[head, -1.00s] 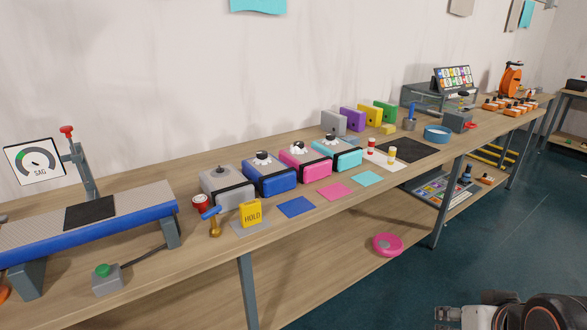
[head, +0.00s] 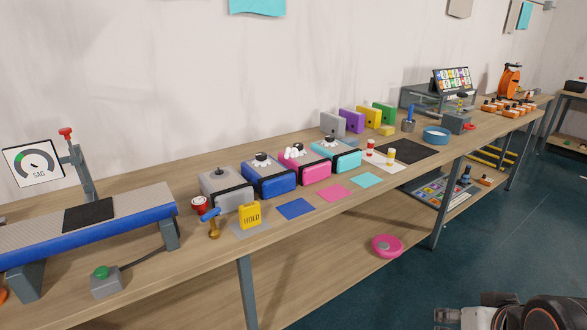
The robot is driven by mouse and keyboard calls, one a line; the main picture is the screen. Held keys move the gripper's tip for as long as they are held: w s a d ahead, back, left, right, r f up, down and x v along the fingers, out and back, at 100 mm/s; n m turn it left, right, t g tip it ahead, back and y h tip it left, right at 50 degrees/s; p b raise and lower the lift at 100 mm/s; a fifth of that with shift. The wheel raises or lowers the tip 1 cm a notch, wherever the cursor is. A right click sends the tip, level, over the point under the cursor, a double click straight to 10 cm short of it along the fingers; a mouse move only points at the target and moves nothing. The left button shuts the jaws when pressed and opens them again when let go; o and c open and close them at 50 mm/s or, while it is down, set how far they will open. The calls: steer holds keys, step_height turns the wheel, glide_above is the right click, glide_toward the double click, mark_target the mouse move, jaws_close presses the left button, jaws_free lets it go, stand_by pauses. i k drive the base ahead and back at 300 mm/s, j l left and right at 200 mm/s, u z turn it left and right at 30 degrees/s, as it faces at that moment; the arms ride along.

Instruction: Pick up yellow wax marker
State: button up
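On the workbench (head: 330,208), a small white cylinder with a yellow top (head: 391,156) stands upright on a white sheet. It looks like the yellow wax marker, but it is too small to be sure. A similar white cylinder with a red top (head: 370,148) stands just left of it. My arm shows at the bottom right corner, with what seems to be my gripper (head: 447,315) at its left end. It is well away from the marker, in front of the bench. Its fingers cannot be made out.
A black mat (head: 412,151) lies right of the sheet. Grey, blue, pink and cyan boxes (head: 335,155) stand to the left. A pink disc (head: 387,246) lies on the lower shelf. Floor (head: 400,297) in front is clear.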

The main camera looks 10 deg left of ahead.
mark_target(391, 152)
steer(key=i+l, duration=0.1)
steer(key=i, duration=0.45)
steer(key=i+l+u, duration=0.1)
steer(key=i, duration=0.4)
steer(key=i+l+u, duration=0.1)
steer(key=i, duration=0.45)
steer(key=i+l, duration=0.25)
steer(key=i, duration=0.25)
steer(key=i+l+u, duration=0.1)
steer(key=i, duration=0.4)
steer(key=l, duration=0.05)
